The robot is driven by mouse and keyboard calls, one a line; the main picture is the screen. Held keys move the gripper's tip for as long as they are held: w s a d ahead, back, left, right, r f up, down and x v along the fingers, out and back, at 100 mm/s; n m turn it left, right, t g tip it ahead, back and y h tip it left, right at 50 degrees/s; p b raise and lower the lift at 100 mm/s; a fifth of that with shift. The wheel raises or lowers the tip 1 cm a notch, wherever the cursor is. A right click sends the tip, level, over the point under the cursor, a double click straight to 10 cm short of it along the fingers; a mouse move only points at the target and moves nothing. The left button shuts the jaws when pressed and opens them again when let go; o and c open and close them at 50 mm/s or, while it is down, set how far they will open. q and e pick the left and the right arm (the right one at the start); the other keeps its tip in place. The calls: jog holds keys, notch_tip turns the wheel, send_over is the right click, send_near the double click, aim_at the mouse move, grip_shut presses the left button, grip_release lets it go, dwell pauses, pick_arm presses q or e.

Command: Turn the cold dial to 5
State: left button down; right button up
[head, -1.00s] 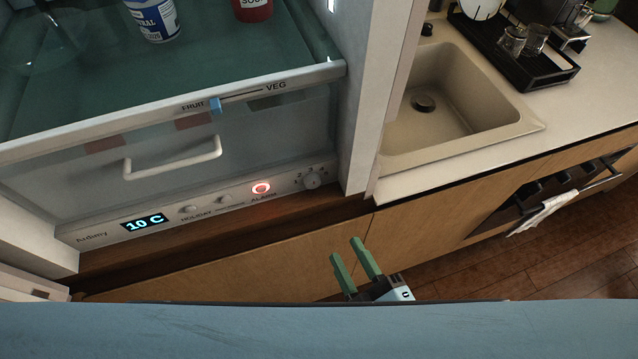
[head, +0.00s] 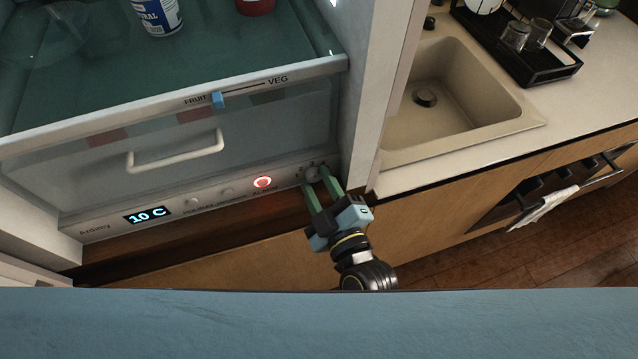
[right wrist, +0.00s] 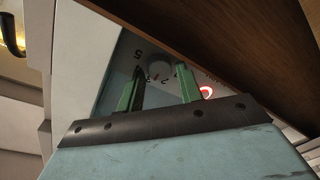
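The cold dial (head: 312,173) is a small round white knob at the right end of the fridge's control panel (head: 100,228). It also shows in the right wrist view (right wrist: 158,70), with printed numbers around it and a small reddish mark at its edge. The exact setting is too small to read surely. My right gripper (head: 315,180) is open, its green fingers pointing at the panel. In the right wrist view the fingertips (right wrist: 160,72) stand on either side of the dial; I cannot tell whether they touch it. My left gripper is not in view.
The panel display (head: 147,215) reads 10 C, and a red alarm light (head: 262,183) glows left of the dial. A drawer with a white handle (head: 175,152) is above. The fridge's side wall (head: 362,110) stands close right, beside the sink (head: 455,100).

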jog(key=c, duration=0.7)
jog(key=shift+m, duration=0.3)
jog(key=m+p, duration=0.1)
jog(key=m, duration=0.1)
jog(key=shift+m, duration=0.3)
jog(key=m, duration=0.4)
jog(key=shift+t+p, duration=0.4)
jog(key=m, duration=0.5)
jog(key=shift+m+t+h, duration=0.3)
jog(key=shift+m, duration=0.1)
jog(key=m, duration=0.6)
jog(key=shift+f+h, duration=0.1)
jog(key=shift+h, duration=0.3)
